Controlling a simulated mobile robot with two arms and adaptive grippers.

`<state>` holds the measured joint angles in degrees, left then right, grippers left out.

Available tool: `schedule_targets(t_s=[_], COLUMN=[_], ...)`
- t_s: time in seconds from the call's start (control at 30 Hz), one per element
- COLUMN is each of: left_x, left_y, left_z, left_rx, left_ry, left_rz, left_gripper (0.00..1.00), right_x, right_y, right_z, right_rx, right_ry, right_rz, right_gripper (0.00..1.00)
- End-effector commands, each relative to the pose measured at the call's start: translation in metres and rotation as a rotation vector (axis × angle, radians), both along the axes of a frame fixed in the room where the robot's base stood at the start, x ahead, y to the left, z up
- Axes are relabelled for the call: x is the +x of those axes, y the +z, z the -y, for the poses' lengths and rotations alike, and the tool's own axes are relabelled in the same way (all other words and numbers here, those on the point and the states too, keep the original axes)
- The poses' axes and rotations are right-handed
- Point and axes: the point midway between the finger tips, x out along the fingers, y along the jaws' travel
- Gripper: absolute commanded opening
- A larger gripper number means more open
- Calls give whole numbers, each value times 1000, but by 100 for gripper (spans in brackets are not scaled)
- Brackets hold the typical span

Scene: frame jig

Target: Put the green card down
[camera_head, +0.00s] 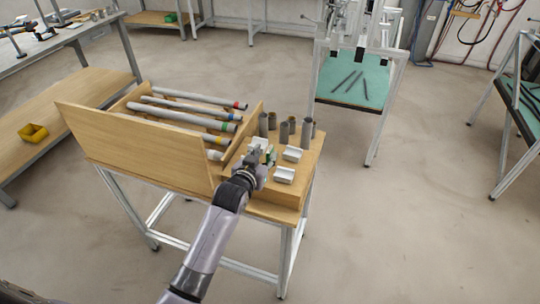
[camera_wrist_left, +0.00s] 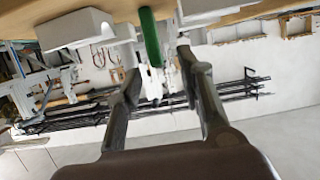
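The green card (camera_wrist_left: 150,38) shows edge-on in the left wrist view, as a narrow upright green strip near the wooden table top. In the head view a small bit of the green card (camera_head: 271,157) shows just past my left gripper (camera_head: 257,172), among white blocks on the wooden bench. In the wrist view the fingers of my left gripper (camera_wrist_left: 162,68) stand apart, with the card between or just beyond their tips. I see gaps on both sides of the card. Whether its lower edge touches the bench is unclear. My right gripper is out of view.
White blocks (camera_head: 292,153) (camera_head: 284,175) sit close around the gripper. Several grey cylinders (camera_head: 272,121) stand behind. A tall wooden panel (camera_head: 140,145) and a rack of banded tubes (camera_head: 190,117) are on the left. Open floor lies to the right.

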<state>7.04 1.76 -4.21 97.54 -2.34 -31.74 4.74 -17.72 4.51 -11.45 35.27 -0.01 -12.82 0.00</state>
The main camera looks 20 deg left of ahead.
Motion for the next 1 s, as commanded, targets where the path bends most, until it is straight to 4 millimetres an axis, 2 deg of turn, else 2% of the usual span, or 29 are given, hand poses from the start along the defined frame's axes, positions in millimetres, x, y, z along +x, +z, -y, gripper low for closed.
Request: schedule_targets(t_s=[0.4,0.7,1.0], left_x=[44,47,47], left_y=[-14,-15,-15], left_z=[4,4,4], left_rx=[0,0,0], left_ry=[0,0,0], left_rz=[0,1,0], left_gripper=[35,35,16], right_x=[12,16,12], right_y=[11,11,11], right_z=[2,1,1], right_rx=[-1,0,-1], right_ry=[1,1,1], right_rz=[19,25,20], right_gripper=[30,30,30])
